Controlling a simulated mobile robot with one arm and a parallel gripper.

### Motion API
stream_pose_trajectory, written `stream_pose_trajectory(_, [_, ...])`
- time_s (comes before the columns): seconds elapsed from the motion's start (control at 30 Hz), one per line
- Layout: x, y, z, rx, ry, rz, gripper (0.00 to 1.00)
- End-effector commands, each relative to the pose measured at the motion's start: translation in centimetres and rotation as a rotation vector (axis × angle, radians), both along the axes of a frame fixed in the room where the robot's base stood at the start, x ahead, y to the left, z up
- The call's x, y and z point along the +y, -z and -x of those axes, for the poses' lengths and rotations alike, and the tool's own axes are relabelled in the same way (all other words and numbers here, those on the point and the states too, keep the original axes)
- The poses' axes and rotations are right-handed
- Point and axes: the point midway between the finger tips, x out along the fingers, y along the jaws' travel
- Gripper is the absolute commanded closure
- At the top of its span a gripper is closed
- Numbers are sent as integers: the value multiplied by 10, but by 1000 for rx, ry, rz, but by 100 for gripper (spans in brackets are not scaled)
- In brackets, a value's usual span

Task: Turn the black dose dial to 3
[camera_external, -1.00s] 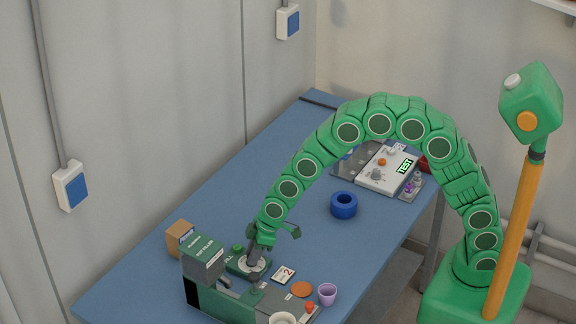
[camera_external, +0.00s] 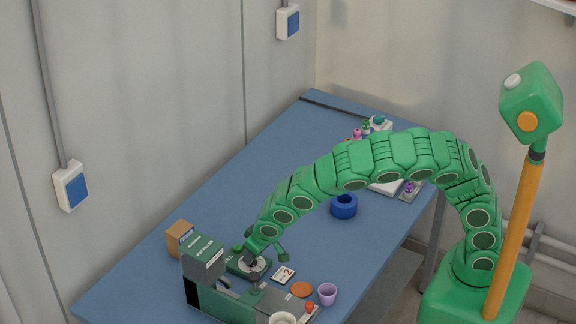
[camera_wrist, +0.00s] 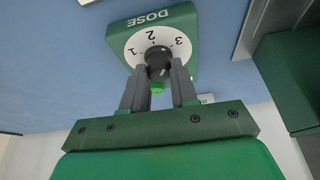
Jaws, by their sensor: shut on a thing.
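The dose unit (camera_wrist: 186,22) is a green block with a round white face marked DOSE, 1, 2 and 3. Its black dose dial (camera_wrist: 158,60) sits in the middle of the face. My gripper (camera_wrist: 159,70) is shut on the dial, one finger on each side. I cannot tell for sure which number the dial's mark points at. In the external view my gripper (camera_external: 250,254) reaches down onto the dose unit (camera_external: 265,271), and the fingers mostly hide the dial. A card showing a 2 (camera_external: 284,275) lies beside the unit.
A dark green and grey machine (camera_external: 204,257) stands close to the dose unit. A brown box (camera_external: 180,239), an orange disc (camera_external: 301,289), a purple cup (camera_external: 327,294) and a blue ring (camera_external: 344,205) are also on the blue table (camera_external: 215,205). The table's middle is fairly clear.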

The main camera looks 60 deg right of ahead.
Motion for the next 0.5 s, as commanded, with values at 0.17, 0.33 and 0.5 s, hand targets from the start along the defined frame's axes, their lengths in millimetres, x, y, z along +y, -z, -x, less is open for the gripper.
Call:
stream_pose_trajectory(0.17, [1,-1,-2,-5,123,0,100])
stream_pose_trajectory(0.33, [2,-1,-2,-4,220,0,100])
stream_pose_trajectory(0.5, [2,-1,-2,-4,292,0,100])
